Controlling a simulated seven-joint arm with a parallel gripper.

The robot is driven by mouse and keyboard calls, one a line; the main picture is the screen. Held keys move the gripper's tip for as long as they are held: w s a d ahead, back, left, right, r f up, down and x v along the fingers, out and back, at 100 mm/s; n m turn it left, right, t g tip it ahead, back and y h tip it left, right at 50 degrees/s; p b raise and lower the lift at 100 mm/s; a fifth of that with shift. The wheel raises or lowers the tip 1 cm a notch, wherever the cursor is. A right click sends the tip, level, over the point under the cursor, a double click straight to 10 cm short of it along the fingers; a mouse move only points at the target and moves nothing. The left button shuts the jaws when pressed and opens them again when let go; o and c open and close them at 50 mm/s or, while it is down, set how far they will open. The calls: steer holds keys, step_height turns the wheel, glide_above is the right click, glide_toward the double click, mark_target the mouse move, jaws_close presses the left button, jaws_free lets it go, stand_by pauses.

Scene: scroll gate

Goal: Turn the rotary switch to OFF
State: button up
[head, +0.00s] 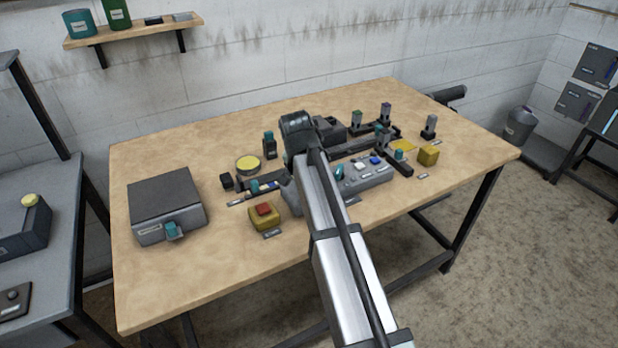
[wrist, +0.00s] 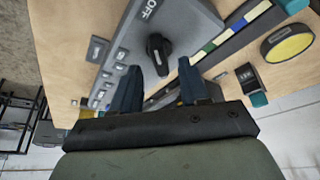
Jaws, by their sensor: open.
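The rotary switch (wrist: 159,50) is a black knob on a grey panel (wrist: 190,22) in the wrist view. An OFF label (wrist: 148,9) is printed above it, near the top edge of that view. Which way the knob's pointer is set is hard to tell. Whether either finger touches the knob is unclear. In the head view the grey control panel (head: 372,178) is partly behind my arm, and the switch and fingertips cannot be made out.
On the table (head: 190,290) stand a grey box (head: 165,205) at left, a yellow block with a red button (head: 264,214), a yellow round disc (head: 248,163), a yellow cube (head: 428,155) and several small posts at right. Dark rails lie near the panel. The front left tabletop is clear.

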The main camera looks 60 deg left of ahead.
steer(key=v, duration=1)
steer(key=shift+d+r, duration=0.15)
steer(key=shift+r, duration=0.1)
steer(key=shift+f, duration=0.1)
